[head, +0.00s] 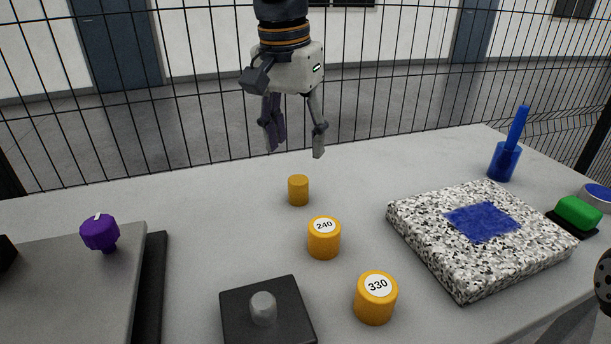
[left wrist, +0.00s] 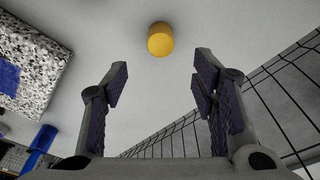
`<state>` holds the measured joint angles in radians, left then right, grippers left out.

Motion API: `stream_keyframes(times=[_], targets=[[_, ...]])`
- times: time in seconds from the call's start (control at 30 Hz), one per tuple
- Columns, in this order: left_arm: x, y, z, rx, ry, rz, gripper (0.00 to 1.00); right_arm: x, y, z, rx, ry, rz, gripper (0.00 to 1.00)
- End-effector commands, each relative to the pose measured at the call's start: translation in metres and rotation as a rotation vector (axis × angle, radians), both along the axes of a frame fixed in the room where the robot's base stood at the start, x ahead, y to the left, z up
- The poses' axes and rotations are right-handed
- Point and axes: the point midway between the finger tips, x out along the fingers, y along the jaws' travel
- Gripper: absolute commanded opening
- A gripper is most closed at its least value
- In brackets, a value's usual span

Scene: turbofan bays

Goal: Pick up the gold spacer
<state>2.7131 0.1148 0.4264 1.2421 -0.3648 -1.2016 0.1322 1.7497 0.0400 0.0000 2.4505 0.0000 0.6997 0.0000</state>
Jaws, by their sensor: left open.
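The gold spacer (head: 298,190) is a small plain gold cylinder standing upright on the grey table. My left gripper (head: 293,153) hangs above and a little behind it, fingers pointing down, open and empty. In the left wrist view the spacer (left wrist: 160,39) shows beyond the open fingertips of the left gripper (left wrist: 162,76), roughly centred between them and apart from both. Two larger gold cylinders with white labels stand nearer the front, one marked 240 (head: 323,238) and one marked 330 (head: 375,298). My right gripper is not identifiable in these views.
A speckled block (head: 430,254) with a blue patch lies at right, with a blue cup (head: 503,163) behind it and a green block (head: 579,213) beside it. A black block with a grey knob (head: 263,308) stands in front. A purple knob (head: 100,233) is at left. Wire fence (head: 190,130) stands behind.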

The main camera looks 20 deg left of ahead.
Motion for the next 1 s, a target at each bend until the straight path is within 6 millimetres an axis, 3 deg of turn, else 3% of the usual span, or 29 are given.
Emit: stream_keyframes(times=[0.1, 0.27, 0.5, 0.77, 1.0], targets=[[0.003, -0.001, -0.028, -0.001, 0.005, -0.001, 0.53, -0.001, 0.000, -0.001, 0.000, 0.005, 0.000, 0.33], [0.006, -0.001, -0.047, -0.001, 0.003, 0.001, 0.53, -0.001, 0.000, -0.001, 0.000, 0.003, 0.000, 0.33], [0.009, -0.001, -0.090, 0.000, 0.001, 0.000, 0.53, 0.001, 0.000, 0.000, 0.000, -0.002, 0.000, 0.33], [0.010, -0.001, -0.094, 0.000, -0.002, 0.000, 0.53, 0.001, 0.000, 0.000, 0.000, -0.002, 0.000, 0.33], [0.010, -0.001, -0.094, 0.001, -0.001, 0.000, 0.00, 0.001, 0.000, 0.000, 0.000, -0.002, 0.000, 0.33]])
